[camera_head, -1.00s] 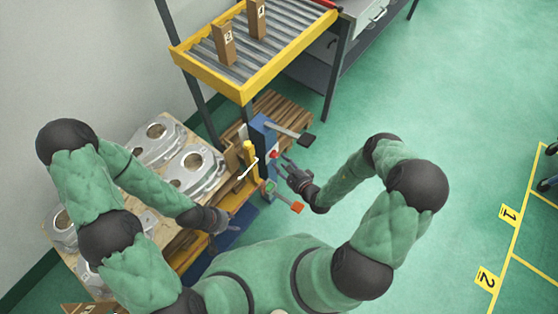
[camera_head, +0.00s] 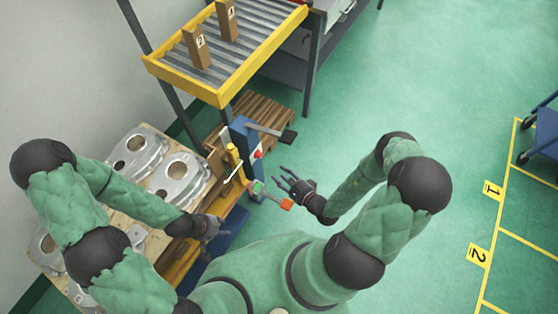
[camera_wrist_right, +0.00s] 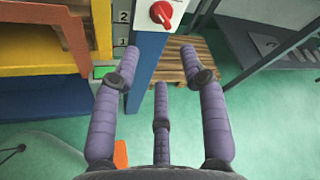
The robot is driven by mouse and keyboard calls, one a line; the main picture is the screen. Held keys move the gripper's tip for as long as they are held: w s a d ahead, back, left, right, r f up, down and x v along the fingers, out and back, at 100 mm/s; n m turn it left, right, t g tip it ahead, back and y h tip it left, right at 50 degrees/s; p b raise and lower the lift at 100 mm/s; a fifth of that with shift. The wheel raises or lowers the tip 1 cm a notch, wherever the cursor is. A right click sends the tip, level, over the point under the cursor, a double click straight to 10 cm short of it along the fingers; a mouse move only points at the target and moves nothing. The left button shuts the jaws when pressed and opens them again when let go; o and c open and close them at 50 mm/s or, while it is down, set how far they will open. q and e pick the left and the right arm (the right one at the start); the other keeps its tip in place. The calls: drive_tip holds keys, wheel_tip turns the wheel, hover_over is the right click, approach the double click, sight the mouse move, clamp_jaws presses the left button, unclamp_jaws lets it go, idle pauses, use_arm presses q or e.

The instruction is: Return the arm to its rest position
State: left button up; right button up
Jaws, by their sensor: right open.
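My right gripper (camera_head: 292,183) is open and empty in the head view, over the green floor just right of the control post. Its purple fingers (camera_wrist_right: 160,85) are spread in the right wrist view, with nothing between them. My left gripper (camera_head: 215,228) is at the front edge of the pallet of castings. It is small and partly dark there, so its opening is unclear. Silver castings (camera_head: 178,178) lie on the wooden pallet behind and beside my left forearm, which hides some of them.
A blue post (camera_head: 240,132) with a red knob (camera_wrist_right: 161,13) stands close to my right gripper. A yellow-framed roller conveyor (camera_head: 215,95) carries two brown boxes (camera_head: 227,20). A wooden pallet (camera_head: 270,112) lies behind the post. A blue cart (camera_head: 546,130) is at far right. Floor at right is clear.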

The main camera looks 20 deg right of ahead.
drive_tip(key=s+a+r+n+g+y, duration=0.1)
drive_tip(key=s+a+n+g+y, duration=0.4)
drive_tip(key=a, duration=0.5)
drive_tip(key=s+a+f+n+g, duration=0.1)
drive_tip(key=s+a+n+g, duration=0.1)
drive_tip(key=s+n+g, duration=0.85)
drive_tip(key=w+d+n+t+h, duration=0.2)
drive_tip(key=w+d+n+h, duration=0.2)
drive_tip(key=h, duration=0.2)
drive_tip(key=shift+w, duration=0.3)
drive_tip(key=shift+d, duration=0.15)
